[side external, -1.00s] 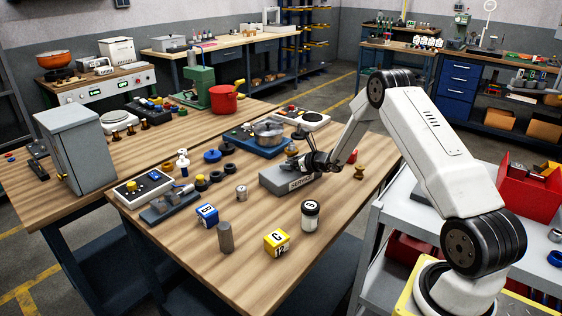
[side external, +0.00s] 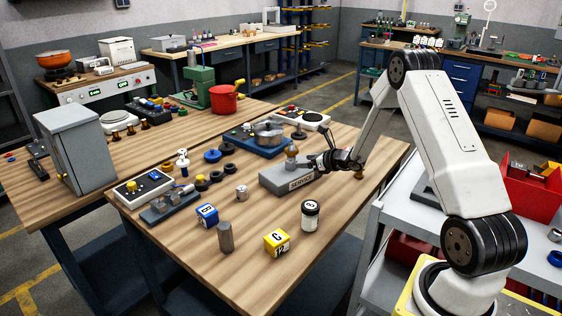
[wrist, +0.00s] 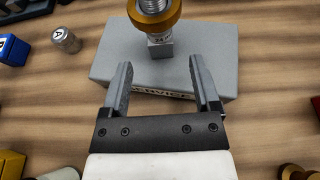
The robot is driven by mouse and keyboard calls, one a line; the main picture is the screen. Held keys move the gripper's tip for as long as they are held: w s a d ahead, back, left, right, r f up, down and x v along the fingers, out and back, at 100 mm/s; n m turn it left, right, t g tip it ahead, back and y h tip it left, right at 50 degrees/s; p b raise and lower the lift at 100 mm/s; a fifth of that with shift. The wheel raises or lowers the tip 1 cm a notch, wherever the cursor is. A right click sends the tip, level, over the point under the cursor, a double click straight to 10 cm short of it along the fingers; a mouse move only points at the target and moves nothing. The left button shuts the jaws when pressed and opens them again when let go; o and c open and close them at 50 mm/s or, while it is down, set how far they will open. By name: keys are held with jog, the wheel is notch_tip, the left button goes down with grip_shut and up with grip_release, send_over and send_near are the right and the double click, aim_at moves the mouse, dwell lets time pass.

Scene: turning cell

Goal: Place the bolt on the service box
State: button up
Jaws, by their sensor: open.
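The service box (side external: 282,178) is a low grey block with a label on its near face, on the front workbench. The wrist view shows its top (wrist: 110,55). The bolt (wrist: 160,46) appears to stand upright on the box's top, with a square grey lower end, a brass-coloured collar and a threaded part cut by the frame's upper edge. In the side view its brownish upper part (side external: 291,151) shows above the box. My gripper (wrist: 160,68) is open and empty at the box's labelled edge, apart from the bolt; in the side view it (side external: 318,162) is at the box's right end.
A black-lidded jar (side external: 311,215), a yellow block (side external: 277,242), a blue block (side external: 207,214) and a grey cylinder (side external: 225,237) stand nearer the front. A brown knob-like piece (side external: 359,174) is to the right. Bare wood lies between.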

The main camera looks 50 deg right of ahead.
jog(key=shift+v, duration=2.6)
jog(key=s+a+n+g+y, duration=0.2)
jog(key=a+n+g+y, duration=0.15)
jog(key=a+n, duration=0.5)
jog(key=s+a+n+g+y, duration=0.2)
jog(key=a+n+g, duration=0.3)
jog(key=a, duration=0.6)
jog(key=s+a+r+n+g+h, duration=0.1)
jog(key=s+a+n, duration=0.3)
jog(key=n, duration=0.7)
jog(key=s+a+r+n+g+h, duration=0.1)
jog(key=s+a+n+h, duration=0.3)
jog(key=s+n, duration=0.4)
jog(key=a+r+n, duration=0.1)
jog(key=n, duration=0.2)
jog(key=shift+a+r, duration=0.25)
jog(key=shift+r, duration=0.1)
